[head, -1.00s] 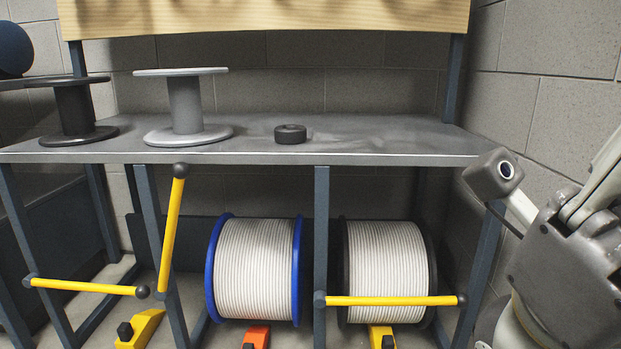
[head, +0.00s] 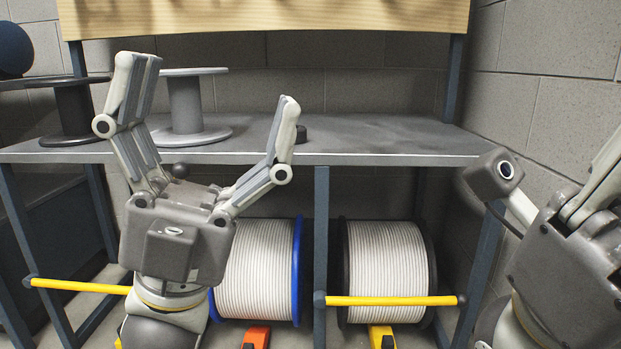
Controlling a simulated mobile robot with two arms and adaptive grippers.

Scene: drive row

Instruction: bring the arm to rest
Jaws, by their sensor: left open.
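My left gripper (head: 208,100) is up in the left half of the head view, fingers pointing up and spread wide. It is open, with nothing between its fingers. My right arm (head: 565,255) is at the right edge of the view.
A black spool (head: 72,112) and a grey spool (head: 186,108) stand on the shelf, with a small black disc (head: 301,134) partly hidden. Below are a blue-rimmed reel (head: 255,272) and a black-rimmed reel (head: 385,268). Yellow bars (head: 390,300) cross low in front. The shelf's right part is clear.

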